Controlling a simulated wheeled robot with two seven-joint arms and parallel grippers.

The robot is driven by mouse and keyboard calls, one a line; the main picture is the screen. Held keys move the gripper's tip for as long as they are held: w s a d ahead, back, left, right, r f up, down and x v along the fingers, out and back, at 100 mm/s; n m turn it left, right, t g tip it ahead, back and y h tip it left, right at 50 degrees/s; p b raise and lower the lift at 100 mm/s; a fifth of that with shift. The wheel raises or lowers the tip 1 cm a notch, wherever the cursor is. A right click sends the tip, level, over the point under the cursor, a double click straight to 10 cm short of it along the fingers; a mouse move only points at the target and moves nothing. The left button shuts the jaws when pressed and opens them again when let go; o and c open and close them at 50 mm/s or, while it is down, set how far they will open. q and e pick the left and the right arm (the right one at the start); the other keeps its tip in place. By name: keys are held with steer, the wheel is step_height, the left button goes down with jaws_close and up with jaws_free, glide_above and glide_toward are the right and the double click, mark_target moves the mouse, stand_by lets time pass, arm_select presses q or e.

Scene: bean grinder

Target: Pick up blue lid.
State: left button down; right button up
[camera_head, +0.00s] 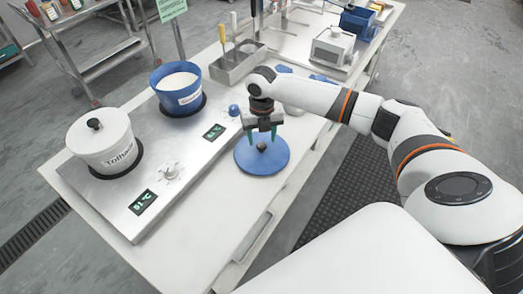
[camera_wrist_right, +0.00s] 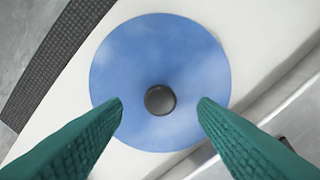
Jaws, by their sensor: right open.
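The blue lid (camera_head: 262,162) is a round disc with a dark knob at its centre. It lies flat on the white table, near the table's edge, in the head view. In the right wrist view the blue lid (camera_wrist_right: 160,60) fills the middle, and its black knob (camera_wrist_right: 160,99) shows between the fingers. My right gripper (camera_head: 262,140) is just above the lid, pointing down. Its two green fingers are open, one on either side of the knob; in the wrist view the gripper (camera_wrist_right: 160,106) holds nothing. My left gripper is not in view.
A blue pot (camera_head: 178,90) with white contents and a lidded white pot (camera_head: 101,143) stand on a metal hotplate unit (camera_head: 205,150) left of the lid. A metal tool holder (camera_head: 237,66) stands behind. A small grey machine (camera_head: 332,46) is at the back right.

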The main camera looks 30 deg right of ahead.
mark_target(262, 145)
step_height(262, 145, down, 2)
steer(key=shift+f, duration=0.25)
steer(key=shift+w+f, duration=0.1)
steer(key=shift+f, duration=0.35)
steer(key=shift+c, duration=0.2)
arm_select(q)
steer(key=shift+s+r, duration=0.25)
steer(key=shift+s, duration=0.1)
arm_select(e)
steer(key=shift+r, duration=0.1)
steer(key=c, duration=1.1)
